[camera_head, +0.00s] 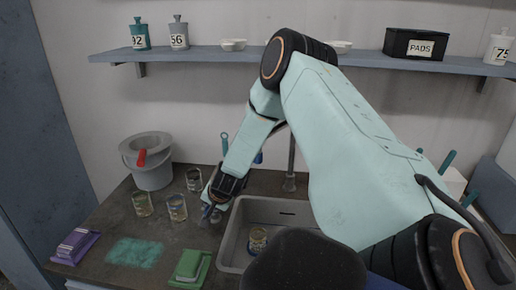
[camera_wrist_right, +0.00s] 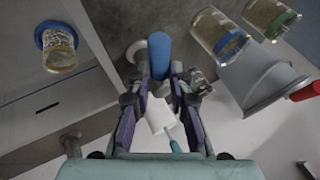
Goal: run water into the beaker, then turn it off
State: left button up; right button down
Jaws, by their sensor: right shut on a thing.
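A glass beaker with a blue band (camera_head: 257,240) stands in the grey sink (camera_head: 232,238), left of its middle; it also shows in the wrist view (camera_wrist_right: 59,50). Its water level cannot be told. The grey tap pipe (camera_head: 291,165) rises behind the sink, partly hidden by my right arm; no stream shows. My right gripper (camera_head: 213,204) is low over the counter left of the sink. In the wrist view its fingers (camera_wrist_right: 159,78) are closed around a blue cylinder (camera_wrist_right: 160,52), beside a pale disc (camera_wrist_right: 138,50). What the cylinder belongs to is unclear. My left gripper is out of view.
Several other beakers (camera_head: 177,208) stand left of my gripper, one close by. A grey bucket (camera_head: 152,178) with a red grip is behind them. Green (camera_head: 190,268) and purple (camera_head: 75,246) packs and a teal cloth (camera_head: 135,252) lie in front. A shelf (camera_head: 200,56) spans the wall.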

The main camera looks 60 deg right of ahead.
jog(key=shift+w, duration=0.1)
jog(key=c, duration=1.1)
grip_release()
jog(key=shift+c, duration=0.2)
jog(key=shift+r, duration=0.1)
jog(key=v, duration=1.2)
